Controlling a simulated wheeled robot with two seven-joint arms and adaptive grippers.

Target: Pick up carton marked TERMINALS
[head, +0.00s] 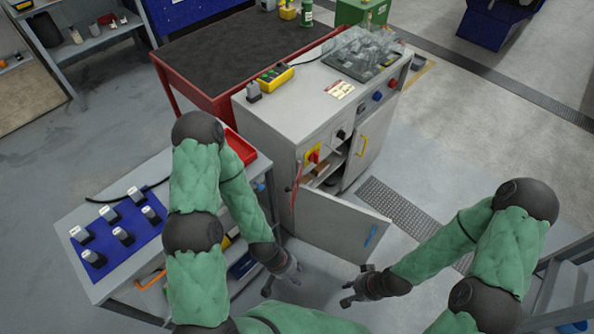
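No carton with a readable TERMINALS mark shows in the head view. A small brown box-like thing (322,169) lies inside the open grey cabinet (283,132); it is too small to read and partly hidden by the cabinet front. My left gripper (283,282) is in front of the cabinet, left of its open door, with its fingers apart and nothing between them. My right gripper (352,288) is in front of the open door's lower edge, its fingers apart and empty. Both grippers are clear of the brown thing.
The cabinet's left door (340,226) swings out towards me; its right door (368,148) is also open. A grey bench (120,270) with a blue mat (112,246) stands at left, near my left arm. A dark-topped red table (225,55) is behind.

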